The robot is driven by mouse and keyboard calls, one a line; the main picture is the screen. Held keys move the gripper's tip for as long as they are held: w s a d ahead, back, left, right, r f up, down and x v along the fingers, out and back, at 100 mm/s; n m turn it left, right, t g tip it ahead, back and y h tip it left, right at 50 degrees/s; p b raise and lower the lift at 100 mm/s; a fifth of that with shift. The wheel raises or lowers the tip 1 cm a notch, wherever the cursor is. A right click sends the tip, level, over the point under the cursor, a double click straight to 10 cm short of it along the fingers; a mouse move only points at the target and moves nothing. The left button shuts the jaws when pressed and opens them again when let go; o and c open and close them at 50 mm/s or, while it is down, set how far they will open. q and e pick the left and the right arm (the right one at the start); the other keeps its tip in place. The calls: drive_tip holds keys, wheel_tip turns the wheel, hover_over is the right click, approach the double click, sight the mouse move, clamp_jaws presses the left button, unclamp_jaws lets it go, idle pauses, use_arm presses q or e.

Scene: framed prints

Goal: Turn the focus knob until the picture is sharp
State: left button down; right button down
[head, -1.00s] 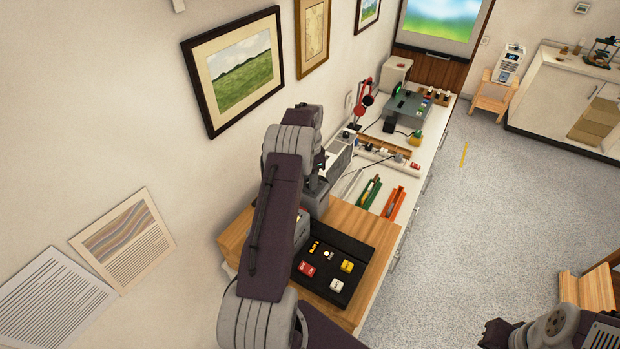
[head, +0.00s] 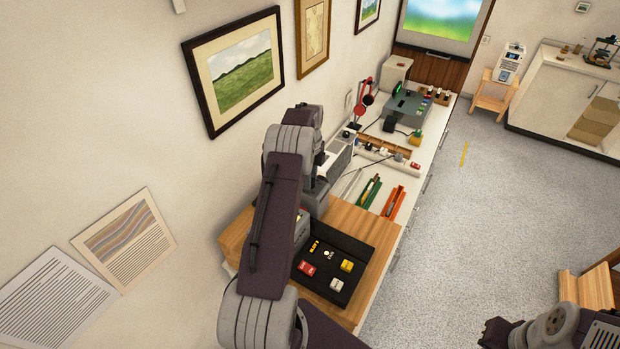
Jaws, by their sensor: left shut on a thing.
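The picture on the wall screen (head: 441,18) at the far end shows blurred blue, white and green patches with no sharp edges. A grey-white slotted device (head: 341,153), which looks like the projector, stands on the counter by the wall. My left gripper (head: 322,165) is at the near side of this device, pointing down behind my forearm. It is shut on what appears to be the focus knob; its fingertips and the knob are mostly hidden.
A black tray (head: 350,249) with small red, yellow and white items lies on the wooden top beside my left arm. Green and orange trays (head: 394,203) and a grey box (head: 407,108) stand farther along the counter. Framed prints (head: 237,70) hang close on the left wall.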

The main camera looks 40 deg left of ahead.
use_arm(q)
drive_tip(key=m, duration=0.5)
drive_tip(key=shift+w+m, duration=0.1)
drive_tip(key=shift+m, duration=0.3)
idle(0.4)
drive_tip(key=c, duration=1.1)
unclamp_jaws()
drive_tip(key=shift+o, duration=0.2)
drive_tip(key=shift+r, duration=0.25)
wheel_tip(320, 180, up, 9)
drive_tip(key=b, duration=0.2)
drive_tip(key=shift+f, duration=0.2)
